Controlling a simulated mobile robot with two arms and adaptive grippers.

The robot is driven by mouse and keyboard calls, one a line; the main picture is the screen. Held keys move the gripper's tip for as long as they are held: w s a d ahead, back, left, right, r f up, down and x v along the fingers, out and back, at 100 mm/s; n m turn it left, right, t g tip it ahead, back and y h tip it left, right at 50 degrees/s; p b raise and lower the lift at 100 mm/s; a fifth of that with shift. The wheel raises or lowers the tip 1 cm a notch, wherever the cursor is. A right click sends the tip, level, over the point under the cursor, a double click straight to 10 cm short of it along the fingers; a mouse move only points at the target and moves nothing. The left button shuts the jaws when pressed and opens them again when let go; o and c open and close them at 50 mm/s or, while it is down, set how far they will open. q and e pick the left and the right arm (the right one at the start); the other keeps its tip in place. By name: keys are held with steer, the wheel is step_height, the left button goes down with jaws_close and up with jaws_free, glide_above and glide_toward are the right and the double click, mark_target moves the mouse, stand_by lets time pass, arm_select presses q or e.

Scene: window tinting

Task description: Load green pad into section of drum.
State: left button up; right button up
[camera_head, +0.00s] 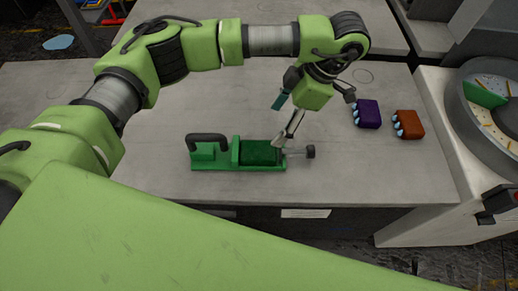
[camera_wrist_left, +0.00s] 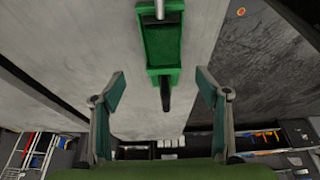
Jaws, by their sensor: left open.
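A green holder (camera_head: 210,161) with a black handle lies on the grey table. A darker green pad-like block (camera_head: 260,152) sits in its right part, and a rod with a dark knob sticks out to the right. The drum (camera_head: 472,118) stands at the right edge, partly cut off, with a green wedge-shaped piece (camera_head: 485,94) inside. My left gripper (camera_head: 280,125) is open and empty above the holder's right end. In the left wrist view, the holder (camera_wrist_left: 162,73) shows between and beyond the spread fingers (camera_wrist_left: 160,90). My right gripper is not visible.
A purple block (camera_head: 368,114) and an orange-red block (camera_head: 409,125), each with pale blue knobs, lie on the table right of my gripper. The table's left side and front right are clear. The drum's white stand (camera_head: 455,140) adjoins the table's right edge.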

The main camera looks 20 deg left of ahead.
arm_select(q)
glide_above(259, 151)
steer(key=w+d, duration=0.1)
steer(key=d, duration=0.1)
step_height(259, 151, down, 7)
steer(key=shift+w+a+r, duration=0.1)
steer(key=shift+w, duration=0.05)
steer(key=x, duration=0.1)
steer(key=p+x, duration=0.1)
steer(key=x, duration=0.2)
steer(key=shift+s+f, duration=0.2)
steer(key=shift+s, duration=0.1)
steer(key=shift+f+p, duration=0.3)
steer(key=shift+f, duration=0.1)
steer(key=shift+f+b, duration=0.25)
steer(key=shift+b, duration=0.15)
steer(key=c, duration=1.4)
steer(key=shift+o, duration=0.2)
steer(key=shift+s, duration=0.1)
